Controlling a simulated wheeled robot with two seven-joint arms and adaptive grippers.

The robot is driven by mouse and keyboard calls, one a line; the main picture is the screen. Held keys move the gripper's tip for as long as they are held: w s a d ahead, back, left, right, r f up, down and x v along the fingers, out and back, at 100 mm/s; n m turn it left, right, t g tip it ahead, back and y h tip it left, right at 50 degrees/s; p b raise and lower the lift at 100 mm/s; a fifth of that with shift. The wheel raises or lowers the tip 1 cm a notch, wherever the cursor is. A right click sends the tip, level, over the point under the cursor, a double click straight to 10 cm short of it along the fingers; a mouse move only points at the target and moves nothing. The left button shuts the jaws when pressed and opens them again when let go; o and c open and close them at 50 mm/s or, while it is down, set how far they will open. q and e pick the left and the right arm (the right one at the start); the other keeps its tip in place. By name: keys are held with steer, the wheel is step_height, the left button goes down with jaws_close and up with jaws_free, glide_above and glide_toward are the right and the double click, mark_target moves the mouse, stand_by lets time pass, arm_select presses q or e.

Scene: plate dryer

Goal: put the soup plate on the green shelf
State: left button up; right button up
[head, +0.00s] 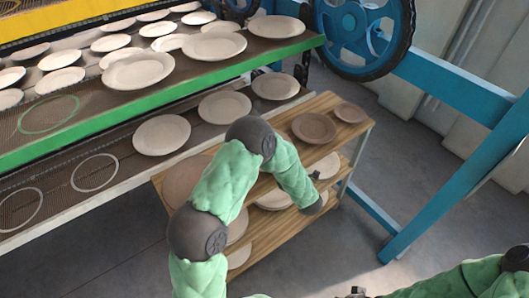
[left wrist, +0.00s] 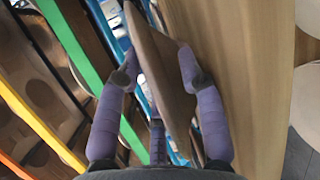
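My left gripper (head: 316,177) is at the front side of the wooden cart, small and partly hidden by my arm in the head view. In the left wrist view its two purple fingers (left wrist: 160,68) stand on either side of a soup plate (left wrist: 163,65), which is seen nearly edge-on, and appear closed on it. In the head view a pale plate (head: 325,165) shows by this gripper, just past the cart's front edge. The green shelf (head: 150,103) is at the left and carries several plates. My right gripper (head: 356,291) is at the bottom edge, small and unclear.
The wooden cart (head: 283,119) holds brown plates (head: 313,127) on top and pale plates (head: 274,199) below. An empty green ring (head: 48,114) marks a free spot at the green shelf's left. A blue frame (head: 450,85) and wheel (head: 364,72) stand at the right.

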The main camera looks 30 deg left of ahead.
arm_select(q)
jaws_close()
steer(key=shift+r, duration=0.15)
